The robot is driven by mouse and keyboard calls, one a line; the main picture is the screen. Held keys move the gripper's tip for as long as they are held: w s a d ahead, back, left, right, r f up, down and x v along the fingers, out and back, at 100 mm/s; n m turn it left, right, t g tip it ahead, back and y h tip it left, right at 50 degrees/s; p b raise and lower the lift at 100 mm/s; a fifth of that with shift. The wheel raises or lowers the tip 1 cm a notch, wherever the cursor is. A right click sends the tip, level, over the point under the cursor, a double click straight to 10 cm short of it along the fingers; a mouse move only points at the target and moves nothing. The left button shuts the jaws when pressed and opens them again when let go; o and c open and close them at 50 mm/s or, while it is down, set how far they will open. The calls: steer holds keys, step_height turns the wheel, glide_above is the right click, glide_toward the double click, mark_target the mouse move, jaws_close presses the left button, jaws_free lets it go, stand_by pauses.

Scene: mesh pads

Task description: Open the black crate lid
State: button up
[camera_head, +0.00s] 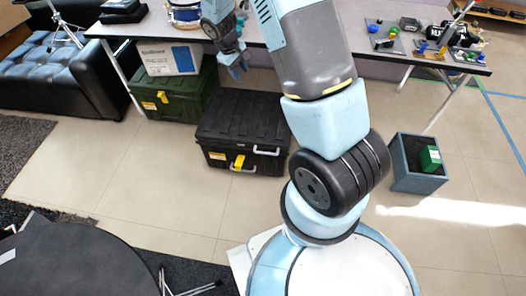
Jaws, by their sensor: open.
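The black crate (240,142) stands on the tiled floor, left of my arm and partly under the table's front edge. Its ribbed lid (245,113) lies down flat on it and looks closed. A yellow latch (238,162) and pale handles show on its front side. My arm passes in front of the crate's right side.
A green crate (170,103) with a white box (168,58) on top stands left of the black crate. A grey open bin (417,180) holding a green block (430,158) stands at right. The table (350,30) edge runs behind. Floor (140,195) in front is clear.

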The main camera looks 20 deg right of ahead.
step_height(320, 180, down, 18)
steer(key=n+g+h, duration=0.1)
steer(key=n, duration=0.2)
steer(key=n+h, duration=0.1)
steer(key=n, duration=0.1)
glide_toward(263, 153)
steer(key=shift+g, duration=0.3)
steer(key=x, duration=0.5)
steer(key=d+x, duration=0.1)
steer(key=x, duration=0.2)
steer(key=shift+w+r, duration=0.15)
steer(key=shift+w, duration=0.2)
jaws_close()
